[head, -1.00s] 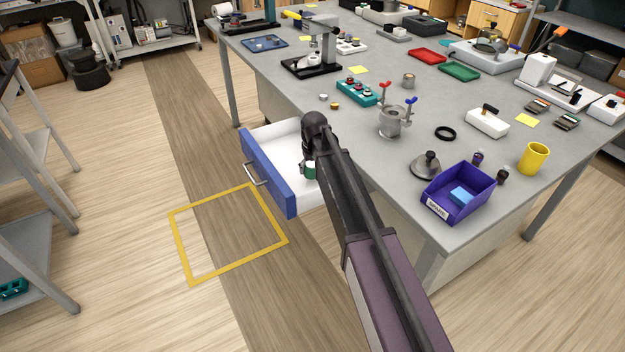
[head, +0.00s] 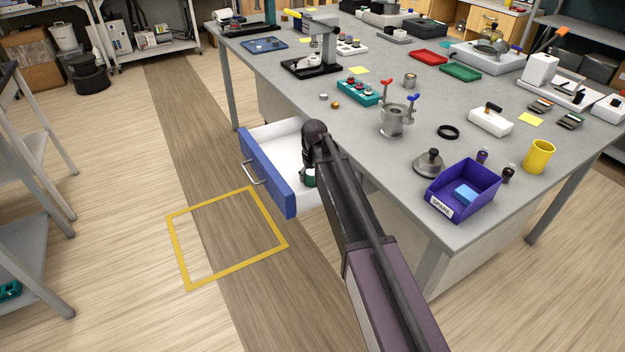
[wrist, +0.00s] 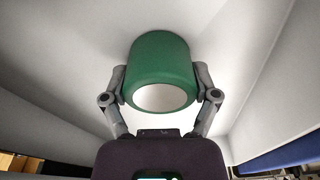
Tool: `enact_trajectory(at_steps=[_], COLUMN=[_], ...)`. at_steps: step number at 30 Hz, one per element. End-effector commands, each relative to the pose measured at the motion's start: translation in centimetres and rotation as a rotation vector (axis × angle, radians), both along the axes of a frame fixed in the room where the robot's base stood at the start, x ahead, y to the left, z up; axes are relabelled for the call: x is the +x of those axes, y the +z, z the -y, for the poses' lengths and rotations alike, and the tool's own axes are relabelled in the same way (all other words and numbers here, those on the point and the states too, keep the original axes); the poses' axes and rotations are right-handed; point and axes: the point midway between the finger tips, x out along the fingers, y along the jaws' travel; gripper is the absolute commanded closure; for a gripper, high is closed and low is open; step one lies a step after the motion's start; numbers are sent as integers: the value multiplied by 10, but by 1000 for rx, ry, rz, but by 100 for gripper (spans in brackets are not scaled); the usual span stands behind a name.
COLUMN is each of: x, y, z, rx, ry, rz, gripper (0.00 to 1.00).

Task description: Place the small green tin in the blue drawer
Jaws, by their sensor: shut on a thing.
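The small green tin (wrist: 160,62) is between the two fingers of my gripper (wrist: 160,90) in the wrist view. My gripper is shut on it, with a finger touching each side. In the head view the tin (head: 309,178) shows only in part, low inside the open blue drawer (head: 268,177). My arm hides the rest of the tin and most of the gripper. The drawer has a blue front with a pale handle and a white inside. White drawer walls surround the tin in the wrist view. I cannot tell whether the tin touches the drawer floor.
The grey workbench (head: 395,165) above the drawer holds a metal pot (head: 396,119), a teal block (head: 358,92), a purple bin (head: 464,190) and a yellow cup (head: 539,157). A yellow square (head: 228,237) marks clear floor in front of the drawer.

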Motion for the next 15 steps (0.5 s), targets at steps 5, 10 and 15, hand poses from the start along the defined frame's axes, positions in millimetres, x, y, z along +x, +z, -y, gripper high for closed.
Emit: enact_trajectory(at_steps=[5, 10, 15], x=[0, 0, 0], y=[0, -1, -3], z=[0, 0, 0], rx=[0, 0, 0], ry=[0, 0, 0], rz=[0, 0, 0], gripper=[80, 80, 8])
